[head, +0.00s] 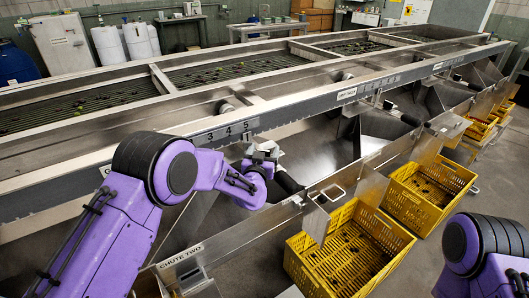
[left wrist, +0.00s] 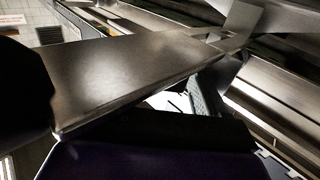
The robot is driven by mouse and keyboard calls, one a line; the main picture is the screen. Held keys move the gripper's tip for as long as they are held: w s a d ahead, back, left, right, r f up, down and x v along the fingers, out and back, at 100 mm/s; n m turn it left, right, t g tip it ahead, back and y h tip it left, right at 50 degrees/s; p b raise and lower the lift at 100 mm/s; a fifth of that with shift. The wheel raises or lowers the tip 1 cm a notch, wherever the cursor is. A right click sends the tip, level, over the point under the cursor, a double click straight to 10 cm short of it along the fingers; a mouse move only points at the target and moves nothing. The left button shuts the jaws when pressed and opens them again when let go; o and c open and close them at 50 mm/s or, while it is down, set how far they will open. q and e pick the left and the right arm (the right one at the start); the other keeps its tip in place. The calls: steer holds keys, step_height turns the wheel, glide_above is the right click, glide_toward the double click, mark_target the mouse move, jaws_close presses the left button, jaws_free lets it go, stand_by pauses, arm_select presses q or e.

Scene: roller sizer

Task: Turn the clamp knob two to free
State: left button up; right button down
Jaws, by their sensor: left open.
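The roller sizer (head: 330,105) runs across the head view as a long steel machine. My left gripper (head: 264,152) is at the front rail beside the number plate (head: 228,131), with its jaws open and nothing seen between them. A black cylindrical grip (head: 289,182) lies just below and right of the gripper; I cannot tell whether they touch. I cannot make out clamp knob two for certain; my left arm and gripper hide part of the rail there. The left wrist view shows a steel panel (left wrist: 140,70) close up and no clear knob. My right gripper is out of view.
The chute two panel (head: 180,257) stands below my left arm. Yellow crates (head: 402,205) stand on the floor below the chutes at the right. Another black grip (head: 411,120) is farther along the machine. Steel chute walls surround the left gripper closely.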

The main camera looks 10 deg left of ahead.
arm_select(q)
steer(key=s+b, duration=0.1)
steer(key=s, duration=0.9)
steer(key=shift+s+b, duration=0.3)
